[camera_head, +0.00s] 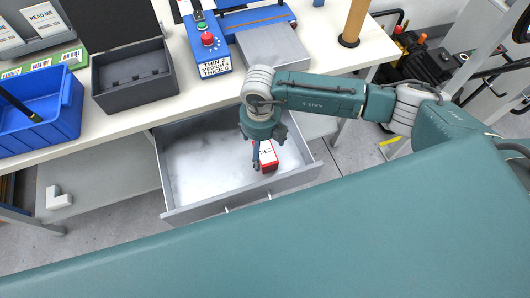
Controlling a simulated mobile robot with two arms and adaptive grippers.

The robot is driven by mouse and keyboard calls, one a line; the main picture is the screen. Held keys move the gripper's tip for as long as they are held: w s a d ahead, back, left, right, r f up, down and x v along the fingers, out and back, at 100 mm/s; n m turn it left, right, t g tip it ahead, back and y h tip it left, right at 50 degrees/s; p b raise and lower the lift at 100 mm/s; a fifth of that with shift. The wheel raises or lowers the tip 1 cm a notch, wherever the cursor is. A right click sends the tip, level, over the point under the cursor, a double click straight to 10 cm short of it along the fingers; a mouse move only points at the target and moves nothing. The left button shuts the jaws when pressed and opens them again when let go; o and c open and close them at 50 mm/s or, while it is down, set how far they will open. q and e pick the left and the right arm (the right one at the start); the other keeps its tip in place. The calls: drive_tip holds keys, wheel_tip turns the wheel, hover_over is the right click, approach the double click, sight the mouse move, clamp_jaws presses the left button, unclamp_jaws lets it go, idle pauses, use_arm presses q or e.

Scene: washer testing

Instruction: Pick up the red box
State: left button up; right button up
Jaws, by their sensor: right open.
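The red box (267,161) has a white top with dark lettering and lies in the open grey drawer (190,211), toward its right side. My right gripper (262,155) points down into the drawer at the box. It is open, with a finger in front of the box's left part. The gripper hides part of the box, and I cannot tell whether the fingers touch it. My left gripper is not in view.
The drawer is pulled out below the white table (135,120). On the table are a dark grey bin (133,85), a blue bin (40,125), a blue control box with a red button (208,40) and a grey metal block (272,47). The drawer's left part looks empty.

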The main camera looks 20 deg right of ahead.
sight(261, 153)
drive_tip(key=shift+w+f, duration=0.1)
drive_tip(key=shift+f, duration=0.25)
wheel_tip(261, 153, down, 4)
drive_tip(key=shift+w+f+p, duration=0.15)
drive_tip(key=shift+f+p, duration=0.05)
drive_tip(key=shift+p, duration=0.5)
drive_tip(key=shift+f, duration=0.25)
drive_tip(key=shift+w+f, duration=0.1)
drive_tip(key=shift+c, duration=0.5)
drive_tip(key=c, duration=1.3)
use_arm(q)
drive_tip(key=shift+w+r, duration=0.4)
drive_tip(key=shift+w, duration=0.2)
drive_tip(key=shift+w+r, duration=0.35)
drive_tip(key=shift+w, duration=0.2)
